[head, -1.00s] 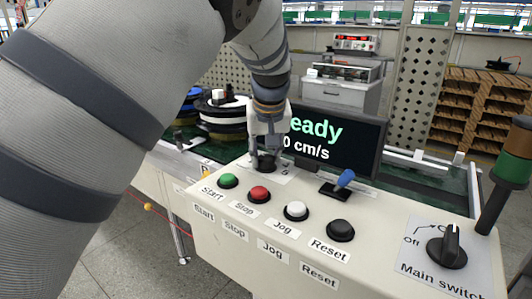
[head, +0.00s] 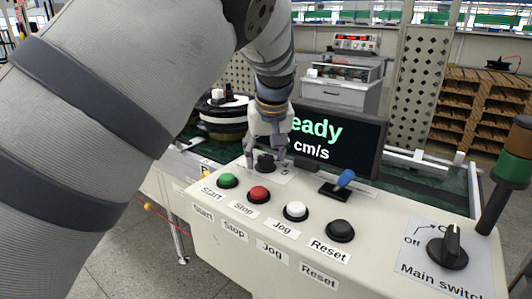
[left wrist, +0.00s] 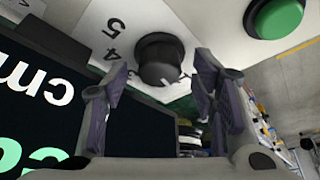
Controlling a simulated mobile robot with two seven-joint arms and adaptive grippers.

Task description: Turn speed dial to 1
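The speed dial (head: 265,163) is a round black knob at the back left of the cream control panel (head: 245,225). In the left wrist view the dial (left wrist: 160,60) shows at the top centre, with the printed numbers 4 and 5 beside it. My left gripper (head: 266,166) is over the dial, pointing down, with one finger on each side of the knob. In the left wrist view the gripper (left wrist: 160,85) is open, and its fingers look apart from the knob. The dial's pointer setting cannot be read. My right gripper is not in view.
Green (head: 228,181), red (head: 259,194), white (head: 295,211) and black (head: 341,230) buttons line the panel's front. A blue-tipped joystick (head: 343,182) stands right of the dial. The screen (head: 345,140) stands close behind. The main switch (head: 447,245) is at the right.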

